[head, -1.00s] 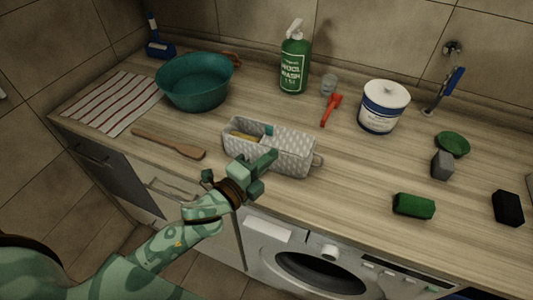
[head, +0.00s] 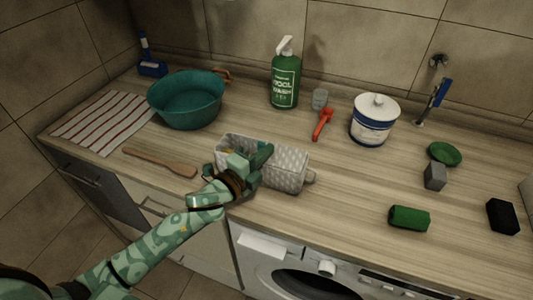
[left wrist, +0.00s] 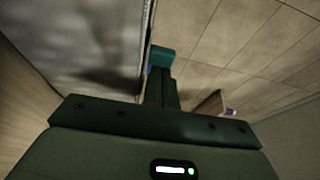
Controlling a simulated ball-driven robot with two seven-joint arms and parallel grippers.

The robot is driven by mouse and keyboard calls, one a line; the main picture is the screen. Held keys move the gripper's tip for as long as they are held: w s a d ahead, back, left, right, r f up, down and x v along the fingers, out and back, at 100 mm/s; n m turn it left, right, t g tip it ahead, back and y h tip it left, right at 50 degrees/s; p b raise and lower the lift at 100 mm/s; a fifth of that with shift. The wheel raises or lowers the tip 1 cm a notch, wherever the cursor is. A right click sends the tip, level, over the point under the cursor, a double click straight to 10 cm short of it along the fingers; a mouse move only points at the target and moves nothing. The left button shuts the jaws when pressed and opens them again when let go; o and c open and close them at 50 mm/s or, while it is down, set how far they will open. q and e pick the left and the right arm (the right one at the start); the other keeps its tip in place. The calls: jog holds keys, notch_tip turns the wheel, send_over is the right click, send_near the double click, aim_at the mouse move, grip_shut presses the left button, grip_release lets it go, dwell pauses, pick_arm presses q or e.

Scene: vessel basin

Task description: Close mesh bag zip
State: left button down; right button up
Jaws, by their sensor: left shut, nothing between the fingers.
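The mesh bag (head: 287,172), pale and patterned, lies on the worktop with a small loop at its right end. Its left part is open along the top, and a bit of yellow shows inside. My left gripper (head: 263,154) is shut and empty, over the middle of the bag near its top edge. It hides part of the opening, and I cannot make out the zip slider. In the left wrist view the shut fingers (left wrist: 161,75) are beside a pale surface that may be the bag; contact cannot be told. My right gripper is not in view.
A teal basin (head: 187,100), striped cloth (head: 102,122) and wooden spatula (head: 160,163) lie left. A green bottle (head: 286,80), glass (head: 320,99), red tool (head: 322,125) and white tub (head: 374,122) stand behind. A green roll (head: 409,218) lies right.

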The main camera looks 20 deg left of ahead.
pick_arm(q)
jog(key=a, duration=1.1)
jog(key=shift+p, duration=0.4)
jog(key=shift+w+a, duration=0.1)
jog(key=shift+a, duration=0.2)
jog(key=shift+d, duration=0.1)
